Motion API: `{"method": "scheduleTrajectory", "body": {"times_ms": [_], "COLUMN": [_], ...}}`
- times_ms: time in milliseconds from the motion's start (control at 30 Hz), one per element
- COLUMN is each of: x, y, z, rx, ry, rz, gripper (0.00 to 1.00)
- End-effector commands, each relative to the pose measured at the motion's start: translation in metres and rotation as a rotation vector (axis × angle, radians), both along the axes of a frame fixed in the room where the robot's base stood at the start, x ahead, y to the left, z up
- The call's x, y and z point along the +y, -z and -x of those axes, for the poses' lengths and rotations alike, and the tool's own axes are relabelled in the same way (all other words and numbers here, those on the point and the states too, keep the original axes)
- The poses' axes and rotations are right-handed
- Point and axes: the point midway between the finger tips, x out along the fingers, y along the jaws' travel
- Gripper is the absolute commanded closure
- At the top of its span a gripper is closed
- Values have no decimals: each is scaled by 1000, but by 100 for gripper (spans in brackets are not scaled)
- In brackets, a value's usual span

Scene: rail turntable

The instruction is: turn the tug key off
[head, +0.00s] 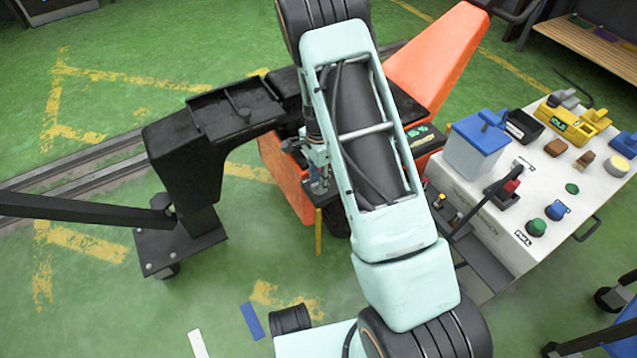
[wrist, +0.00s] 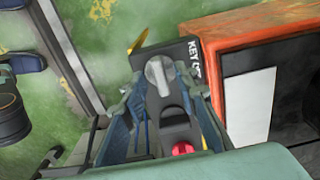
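The tug (head: 437,58) is orange with black parts and stands in the middle of the head view, partly hidden by my arm. In the wrist view its key panel (wrist: 193,50) is black with white lettering that begins "KEY". A grey, rounded key (wrist: 158,74) shows in front of that panel. My gripper (wrist: 160,92) has its two fingers apart, one on each side of the key; I cannot tell whether either touches it. In the head view my gripper (head: 318,184) points down beside the tug, and the key is hidden there.
A red knob (wrist: 183,148) shows low between the fingers. An orange housing (wrist: 250,30) is close on the right. A white control bench (head: 500,225) with several knobs and boxes stands right of the tug. Rails (head: 85,180) and a black wheeled frame (head: 185,180) are on the left.

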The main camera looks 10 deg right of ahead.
Motion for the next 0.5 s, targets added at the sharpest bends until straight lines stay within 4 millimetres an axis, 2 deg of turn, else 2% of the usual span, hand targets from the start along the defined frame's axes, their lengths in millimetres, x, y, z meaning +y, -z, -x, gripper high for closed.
{"method": "scheduleTrajectory", "body": {"times_ms": [333,500], "x": [0,0], "y": [4,4], "z": [-1,-1], "rx": [-2,-2], "ry": [0,0], "rz": [0,0], "gripper": [72,91]}}
